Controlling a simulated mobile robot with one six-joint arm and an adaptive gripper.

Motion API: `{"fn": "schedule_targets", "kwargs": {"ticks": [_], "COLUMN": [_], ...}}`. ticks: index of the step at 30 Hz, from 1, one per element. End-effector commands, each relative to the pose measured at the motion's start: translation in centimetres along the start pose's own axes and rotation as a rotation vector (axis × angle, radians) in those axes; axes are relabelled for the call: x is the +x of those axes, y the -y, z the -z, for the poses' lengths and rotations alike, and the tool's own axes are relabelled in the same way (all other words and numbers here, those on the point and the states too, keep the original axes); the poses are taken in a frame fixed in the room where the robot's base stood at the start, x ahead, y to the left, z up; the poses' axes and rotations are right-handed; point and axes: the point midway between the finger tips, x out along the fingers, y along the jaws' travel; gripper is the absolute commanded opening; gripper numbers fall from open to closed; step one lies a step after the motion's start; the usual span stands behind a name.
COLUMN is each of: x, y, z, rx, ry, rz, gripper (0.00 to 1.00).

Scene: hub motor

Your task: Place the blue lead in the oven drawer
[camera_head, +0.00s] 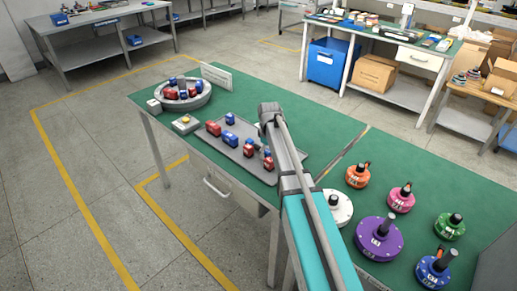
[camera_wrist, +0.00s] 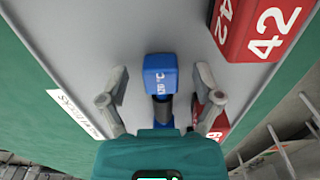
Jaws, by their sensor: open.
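In the wrist view, a blue piece (camera_wrist: 160,75) with white lettering and a dark lower part lies between the fingers of my gripper (camera_wrist: 158,92). The fingers are open, with a gap on both sides of it. Several small red and blue pieces stand on the grey tray (camera_head: 216,145) in the head view; I cannot tell which one is between my fingers. My gripper is hidden behind my arm there. A drawer front with a handle (camera_head: 218,188) is under the green table's left side and looks shut. I cannot tell whether it is the oven drawer.
A red block (camera_wrist: 262,28) marked 42 lies close right of my gripper, and another red piece (camera_wrist: 215,122) is by the right finger. A round grey tray (camera_head: 205,98) with red and blue pieces stands at the far left. Purple (camera_head: 379,237) and other colored round motors stand right of my arm.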

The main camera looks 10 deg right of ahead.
Motion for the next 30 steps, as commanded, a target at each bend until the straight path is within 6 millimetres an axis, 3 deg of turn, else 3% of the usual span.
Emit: {"fn": "schedule_targets", "kwargs": {"ticks": [3, 16, 30], "x": [0.00, 0.00, -0.36], "y": [-0.01, -0.01, 0.00], "z": [-0.01, -0.01, 0.01], "rx": [0.000, 0.000, 0.000], "ry": [0.000, 0.000, 0.000], "rz": [0.000, 0.000, 0.000], "gripper": [0.79, 0.00, 0.00]}}
